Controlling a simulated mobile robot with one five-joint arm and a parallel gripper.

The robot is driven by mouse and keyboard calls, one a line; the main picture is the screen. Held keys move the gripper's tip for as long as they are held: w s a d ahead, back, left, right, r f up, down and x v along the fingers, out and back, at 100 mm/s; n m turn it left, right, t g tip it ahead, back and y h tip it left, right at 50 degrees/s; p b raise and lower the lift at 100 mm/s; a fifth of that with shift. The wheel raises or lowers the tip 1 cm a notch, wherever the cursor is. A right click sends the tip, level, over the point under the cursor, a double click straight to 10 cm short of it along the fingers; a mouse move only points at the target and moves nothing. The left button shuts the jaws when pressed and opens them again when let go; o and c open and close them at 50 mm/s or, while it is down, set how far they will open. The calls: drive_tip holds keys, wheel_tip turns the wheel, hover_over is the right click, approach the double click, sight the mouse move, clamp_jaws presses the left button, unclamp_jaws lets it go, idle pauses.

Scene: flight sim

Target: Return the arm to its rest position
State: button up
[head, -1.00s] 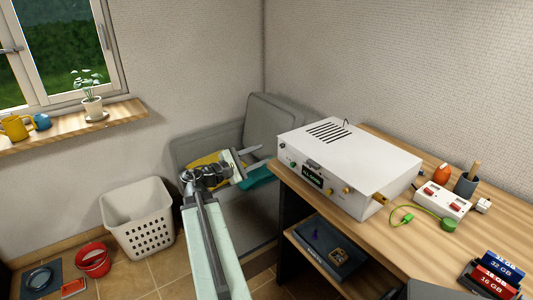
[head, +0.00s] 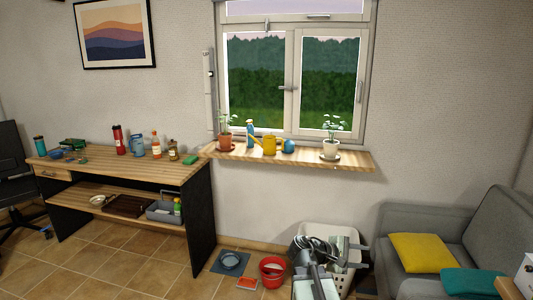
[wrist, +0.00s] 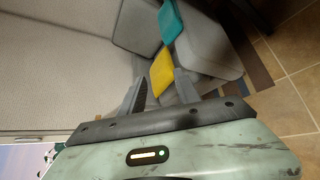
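My gripper shows in the wrist view (wrist: 161,78) with two dark fingers apart and nothing visible between them. In the head view my gripper (head: 362,254) is raised at the lower middle, in front of the white laundry basket, and partly hides it. My pale green and grey arm reaches up from the bottom edge there. No object is seen in the gripper's hold.
A grey sofa (head: 400,222) with yellow (head: 422,252) and teal (head: 470,281) cushions stands at right. The white basket (head: 318,232), red bucket (head: 272,270) and workbench (head: 130,168) line the wall. Potted plants and a yellow watering can stand on the windowsill (head: 290,158). Tiled floor lies open at lower left.

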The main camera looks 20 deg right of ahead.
drive_tip(key=w+a+f+t+y, duration=0.1)
drive_tip(key=w+a+f+y, duration=0.15)
drive_tip(key=a, duration=0.35)
drive_tip(key=w+a+f+m+y, duration=0.1)
drive_tip(key=a+f+y, duration=0.1)
drive_tip(key=a+f, duration=0.35)
drive_tip(key=w+a+f+t+y, duration=0.1)
drive_tip(key=a+f+y, duration=0.1)
drive_tip(key=a, duration=0.6)
drive_tip(key=s+a+f+m+g+y, duration=0.1)
drive_tip(key=a+f+m+y, duration=0.2)
drive_tip(key=a, duration=0.6)
drive_tip(key=s+a+f+m+g+y, duration=0.15)
drive_tip(key=a+y, duration=0.25)
drive_tip(key=a, duration=0.5)
wheel_tip(320, 180, up, 16)
drive_tip(key=p, duration=1.6)
drive_tip(key=shift+s+d+m+t, duration=0.15)
drive_tip(key=shift+d+m+t, duration=0.2)
drive_tip(key=shift+m+t, duration=0.1)
